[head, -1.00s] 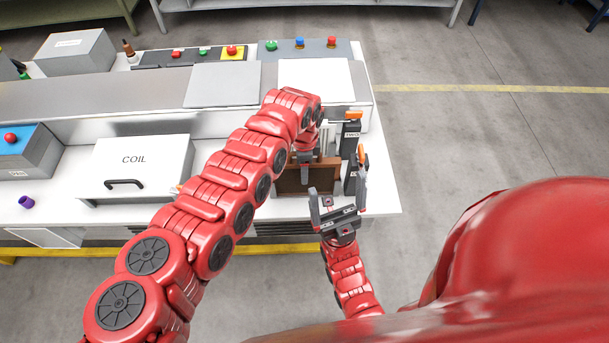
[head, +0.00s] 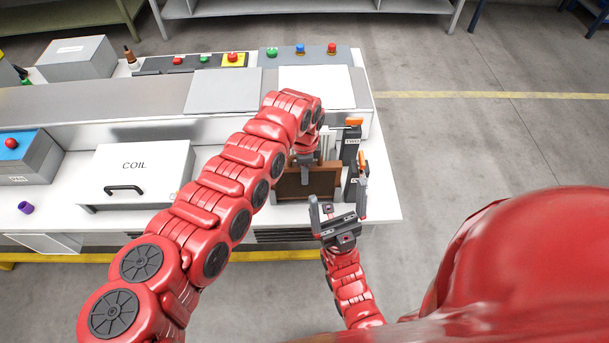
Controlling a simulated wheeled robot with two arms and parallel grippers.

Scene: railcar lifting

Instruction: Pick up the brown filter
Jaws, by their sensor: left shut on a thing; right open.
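The brown filter (head: 318,186) is a dark brown framed panel near the front right of the white bench, tilted upright. My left gripper (head: 306,176) reaches down from above and is shut on the filter's upper edge; the arm hides part of the filter's left side. Whether the filter's bottom touches the bench cannot be told. My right gripper (head: 337,210) is open and empty, in front of the filter and a little to its right, its fingers pointing toward the bench.
Two dark switch boxes with orange levers, one labelled TWO (head: 351,150), stand just right of the filter. A white COIL box (head: 135,170) with a black handle is at left. A purple ring (head: 25,208) lies far left. The bench's right corner (head: 388,208) is bare.

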